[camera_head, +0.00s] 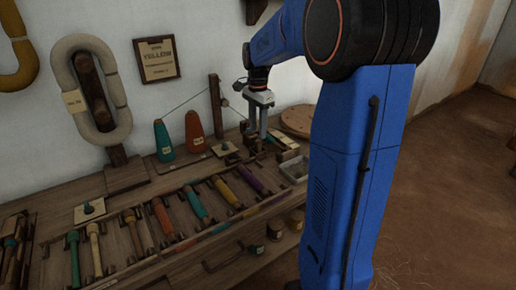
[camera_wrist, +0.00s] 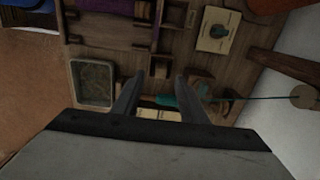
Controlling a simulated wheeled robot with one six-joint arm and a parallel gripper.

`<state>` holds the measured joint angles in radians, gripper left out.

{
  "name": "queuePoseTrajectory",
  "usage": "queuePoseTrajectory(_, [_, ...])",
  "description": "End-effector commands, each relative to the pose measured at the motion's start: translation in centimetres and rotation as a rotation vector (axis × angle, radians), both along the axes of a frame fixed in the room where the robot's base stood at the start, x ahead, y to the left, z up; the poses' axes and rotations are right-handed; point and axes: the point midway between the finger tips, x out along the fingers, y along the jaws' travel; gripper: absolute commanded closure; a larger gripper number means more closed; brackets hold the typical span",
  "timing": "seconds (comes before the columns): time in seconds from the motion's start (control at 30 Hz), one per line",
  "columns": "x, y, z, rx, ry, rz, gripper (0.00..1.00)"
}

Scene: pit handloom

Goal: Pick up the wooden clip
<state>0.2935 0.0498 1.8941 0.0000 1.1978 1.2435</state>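My gripper (camera_head: 257,128) hangs over the back right end of the wooden bench (camera_head: 170,205), pointing down. In the wrist view my gripper (camera_wrist: 157,85) has its two fingers well apart, with nothing clearly held between them. Small wooden blocks (camera_head: 284,141) stand just right of the fingers in the head view. In the wrist view a small wooden piece (camera_wrist: 160,67) lies just beyond the fingertips. A pale label (camera_wrist: 158,114) and part of a teal piece (camera_wrist: 190,97) show near the fingers. I cannot tell which wooden piece is the clip; the gripper body hides the area below.
A grey tray (camera_wrist: 92,83) lies left of the fingers in the wrist view. A thread runs to a wooden post (camera_head: 215,105). Teal (camera_head: 163,141) and red (camera_head: 194,132) cones stand behind a row of coloured bobbins. A round wooden disc (camera_head: 298,120) lies at the back.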

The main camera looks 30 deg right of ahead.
Motion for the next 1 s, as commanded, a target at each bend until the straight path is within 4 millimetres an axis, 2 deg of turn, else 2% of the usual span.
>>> queuePoseTrajectory(0.27, [0.1, -0.1, -1.8, 0.000, 0.001, 0.000, 0.61])
queuePoseTrajectory(0.6, [0.2, -0.2, -5.9, 0.001, 0.002, 0.000, 0.61])
queuePoseTrajectory(0.9, [0.2, -0.3, -6.2, 0.000, 0.000, 0.000, 0.61])
queuePoseTrajectory(1.0, [0.2, -0.3, -6.2, 0.000, 0.000, 0.000, 0.85])
